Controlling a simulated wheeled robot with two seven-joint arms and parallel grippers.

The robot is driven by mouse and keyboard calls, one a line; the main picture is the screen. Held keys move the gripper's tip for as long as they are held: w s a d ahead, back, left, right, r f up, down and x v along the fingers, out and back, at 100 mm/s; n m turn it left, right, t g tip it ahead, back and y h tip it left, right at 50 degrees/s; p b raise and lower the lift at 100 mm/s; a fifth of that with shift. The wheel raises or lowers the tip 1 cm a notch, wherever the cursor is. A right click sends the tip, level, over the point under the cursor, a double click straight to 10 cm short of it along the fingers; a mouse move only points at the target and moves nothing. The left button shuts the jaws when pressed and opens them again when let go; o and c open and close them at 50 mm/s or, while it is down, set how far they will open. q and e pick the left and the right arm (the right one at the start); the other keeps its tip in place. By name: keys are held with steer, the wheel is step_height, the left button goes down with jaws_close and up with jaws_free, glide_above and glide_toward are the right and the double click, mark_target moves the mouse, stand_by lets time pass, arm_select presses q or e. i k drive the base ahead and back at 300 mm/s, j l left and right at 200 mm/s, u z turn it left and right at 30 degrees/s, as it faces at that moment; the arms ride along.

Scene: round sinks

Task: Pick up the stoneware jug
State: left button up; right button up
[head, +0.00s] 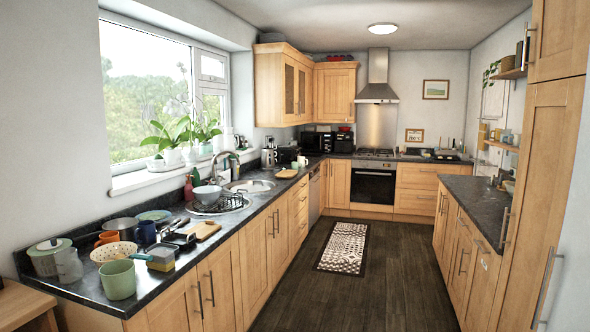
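I cannot tell for sure which vessel is the stoneware jug. A small grey jug-like vessel (69,266) stands upright near the front left end of the left counter. Beside it are a pale pot with a green lid (48,256) and a large pale green mug-shaped vessel (117,280). Neither of my grippers is in view.
The dark left counter (95,294) is crowded with a colander (114,251), a saucepan (120,226), mugs and a cutting board (205,230). A round sink (218,204) lies farther along. The dark floor (385,260) is open, with a patterned rug (344,247).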

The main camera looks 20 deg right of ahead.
mark_target(301, 160)
steer(key=i+l+z, duration=1.05)
steer(key=i, duration=0.3)
steer(key=i+z, duration=0.3)
steer(key=i, duration=2.7)
steer(key=i+l, duration=0.1)
steer(key=i, duration=0.8)
steer(key=i+u, duration=0.1)
steer(key=i, duration=0.8)
steer(key=i+l, duration=0.2)
steer(key=i, duration=0.65)
steer(key=i+u, duration=0.3)
steer(key=i, duration=0.25)
steer(key=i+u, duration=0.25)
steer(key=i, duration=0.3)
steer(key=i+l+u, duration=0.15)
steer(key=i+u, duration=0.15)
steer(key=i, duration=0.2)
steer(key=i+l+u, duration=0.25)
steer(key=i, duration=0.3)
